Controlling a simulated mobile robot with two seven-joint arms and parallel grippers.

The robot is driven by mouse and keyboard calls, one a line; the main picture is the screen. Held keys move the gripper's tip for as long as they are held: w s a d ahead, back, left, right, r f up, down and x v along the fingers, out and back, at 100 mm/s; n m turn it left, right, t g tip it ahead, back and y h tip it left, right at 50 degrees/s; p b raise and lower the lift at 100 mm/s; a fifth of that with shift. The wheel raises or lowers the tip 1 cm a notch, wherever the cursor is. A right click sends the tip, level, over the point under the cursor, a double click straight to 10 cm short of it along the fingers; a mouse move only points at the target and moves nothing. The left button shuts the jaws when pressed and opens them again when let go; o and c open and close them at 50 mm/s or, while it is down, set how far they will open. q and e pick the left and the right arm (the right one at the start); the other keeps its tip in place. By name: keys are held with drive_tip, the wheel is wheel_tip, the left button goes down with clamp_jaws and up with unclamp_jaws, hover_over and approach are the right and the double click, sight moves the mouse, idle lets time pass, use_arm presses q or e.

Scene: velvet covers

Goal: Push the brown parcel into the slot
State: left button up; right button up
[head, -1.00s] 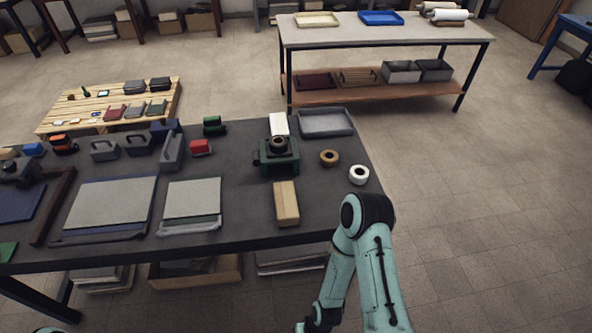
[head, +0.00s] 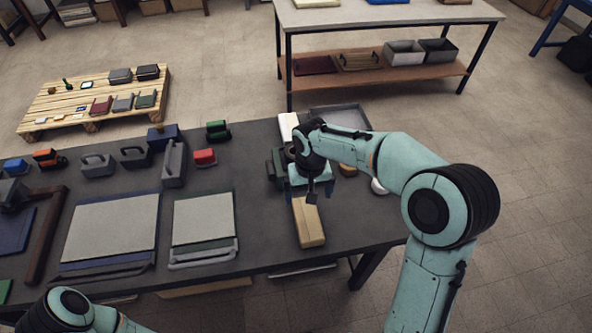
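The brown parcel (head: 309,224), a tan oblong box, lies on the dark table near its front edge. My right gripper (head: 320,195) hangs above the parcel's far end, with its two small fingers apart and nothing between them. I cannot tell whether it touches the parcel. A dark green device (head: 275,166) stands just beyond the parcel and is mostly hidden by my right wrist. No slot shows clearly. My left arm shows at the bottom left, but its gripper is out of view.
A white block (head: 289,124) and a grey tray (head: 342,115) lie behind the device. A tan roll (head: 347,170) and a white roll (head: 379,187) are partly covered by my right arm. Left of the parcel lie grey sheets (head: 203,222); bare table separates them.

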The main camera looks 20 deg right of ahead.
sight(307, 217)
drive_tip(key=f, duration=0.7)
drive_tip(key=s+f, duration=0.1)
drive_tip(key=f, duration=0.3)
drive_tip(key=shift+f+b, duration=0.3)
drive_tip(key=shift+b, duration=0.05)
use_arm(q)
drive_tip(key=shift+s+f, duration=0.45)
drive_tip(key=shift+s, duration=0.2)
use_arm(e)
drive_tip(key=shift+w+f, duration=0.1)
drive_tip(key=shift+f, duration=0.65)
drive_tip(key=c, duration=1.2)
use_arm(q)
drive_tip(key=shift+s+f, duration=0.1)
drive_tip(key=shift+f, duration=0.1)
drive_tip(key=shift+r, duration=0.1)
use_arm(e)
drive_tip(key=shift+w, duration=0.15)
